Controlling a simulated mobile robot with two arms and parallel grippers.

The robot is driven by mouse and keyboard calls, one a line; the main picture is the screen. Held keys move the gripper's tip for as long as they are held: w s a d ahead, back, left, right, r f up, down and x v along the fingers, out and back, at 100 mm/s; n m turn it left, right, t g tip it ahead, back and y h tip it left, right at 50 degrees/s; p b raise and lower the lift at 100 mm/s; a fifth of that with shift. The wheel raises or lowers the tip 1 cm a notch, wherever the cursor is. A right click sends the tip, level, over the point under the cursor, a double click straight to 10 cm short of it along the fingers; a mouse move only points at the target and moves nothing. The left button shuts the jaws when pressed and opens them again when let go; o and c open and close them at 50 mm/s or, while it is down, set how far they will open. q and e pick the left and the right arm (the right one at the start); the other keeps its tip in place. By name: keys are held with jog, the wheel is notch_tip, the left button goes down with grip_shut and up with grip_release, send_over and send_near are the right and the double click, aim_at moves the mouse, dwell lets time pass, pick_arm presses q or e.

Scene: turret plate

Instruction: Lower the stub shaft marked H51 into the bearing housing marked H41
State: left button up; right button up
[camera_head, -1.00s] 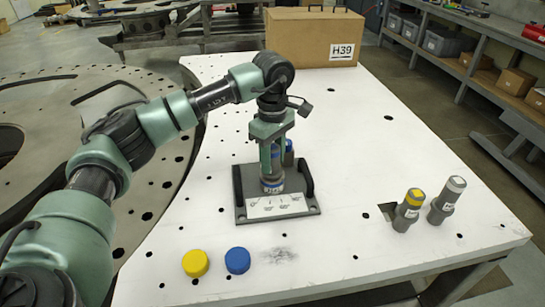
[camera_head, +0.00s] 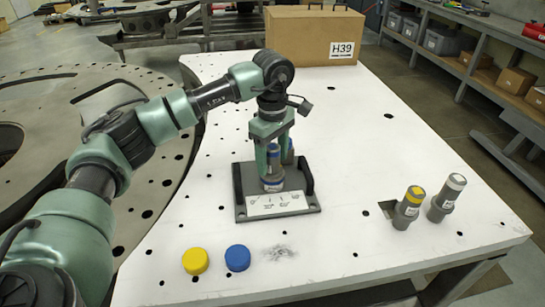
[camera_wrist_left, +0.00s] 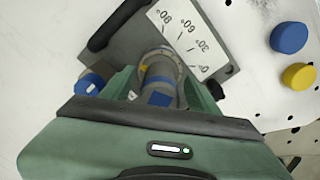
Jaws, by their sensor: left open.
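A grey stub shaft with a blue band (camera_head: 273,163) stands upright in the round bearing housing (camera_head: 272,185) on a dark plate. The shaft also shows in the wrist view (camera_wrist_left: 160,92), its lower end inside the housing ring; I cannot tell how deep it sits. My left gripper (camera_head: 272,150) is over the housing, fingers open on both sides of the shaft, in the wrist view too (camera_wrist_left: 160,88). Marks on shaft and housing are too small to read surely. My right gripper is not in view.
The plate carries an angle scale (camera_head: 276,203) and dark side handles. A second blue-marked post (camera_wrist_left: 90,84) stands beside the left finger. Yellow (camera_head: 195,261) and blue (camera_head: 237,258) caps lie in front. Yellow-banded (camera_head: 409,208) and white-banded (camera_head: 447,198) shafts stand right. Box H39 (camera_head: 300,38) is behind.

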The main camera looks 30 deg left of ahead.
pick_arm(q)
jog(key=shift+r, duration=0.3)
notch_tip(320, 180, up, 7)
jog(key=shift+r+b, duration=0.1)
jog(key=shift+b, duration=0.8)
